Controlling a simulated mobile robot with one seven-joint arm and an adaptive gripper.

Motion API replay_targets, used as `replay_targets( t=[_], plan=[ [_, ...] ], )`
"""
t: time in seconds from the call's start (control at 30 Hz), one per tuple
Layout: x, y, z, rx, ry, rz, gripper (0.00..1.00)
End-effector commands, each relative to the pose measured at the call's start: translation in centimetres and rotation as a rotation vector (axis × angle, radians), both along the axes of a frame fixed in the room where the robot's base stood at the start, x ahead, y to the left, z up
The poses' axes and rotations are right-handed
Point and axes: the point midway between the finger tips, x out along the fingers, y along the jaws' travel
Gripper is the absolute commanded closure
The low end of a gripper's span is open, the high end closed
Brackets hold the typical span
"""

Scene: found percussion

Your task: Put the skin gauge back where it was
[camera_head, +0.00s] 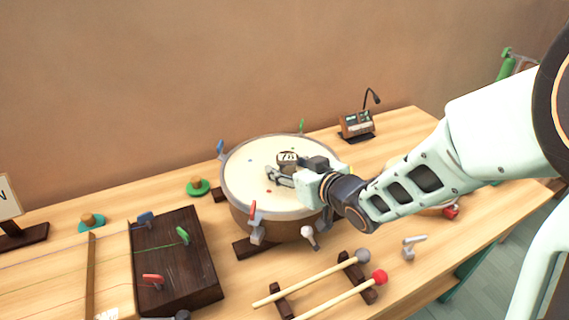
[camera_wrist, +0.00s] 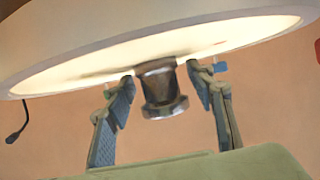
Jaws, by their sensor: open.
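The skin gauge (camera_head: 288,157), a small round metal piece with a pale dial face, is on the cream skin of the big drum (camera_head: 244,172). In the wrist view the gauge (camera_wrist: 161,90) is a dark metal stem and knob against the pale drum skin (camera_wrist: 90,73). My gripper (camera_head: 290,170) reaches in from the right, low over the skin. Its fingers are open, one on each side of the gauge (camera_wrist: 163,78), with visible gaps. My gripper partly hides the gauge in the head view.
Coloured clamps ring the drum. Two mallets (camera_head: 320,290) lie on a rack in front, beside a metal T-shaped tool (camera_head: 411,246). A stringed box (camera_head: 175,262) is at the left. A small device (camera_head: 356,124) with a gooseneck stands behind. Green disc (camera_head: 198,187) sits left of the drum.

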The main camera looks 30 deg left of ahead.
Motion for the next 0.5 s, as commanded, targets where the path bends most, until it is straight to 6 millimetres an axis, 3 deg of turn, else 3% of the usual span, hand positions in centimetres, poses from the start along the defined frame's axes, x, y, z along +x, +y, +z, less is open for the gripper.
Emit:
replay_targets(
  t=[0.17,0.5],
  plan=[
    [0.00,0.00,0.02,0.000,0.000,0.000,0.53],
    [-0.02,0.01,0.00,0.000,0.000,0.000,0.90]
  ],
)
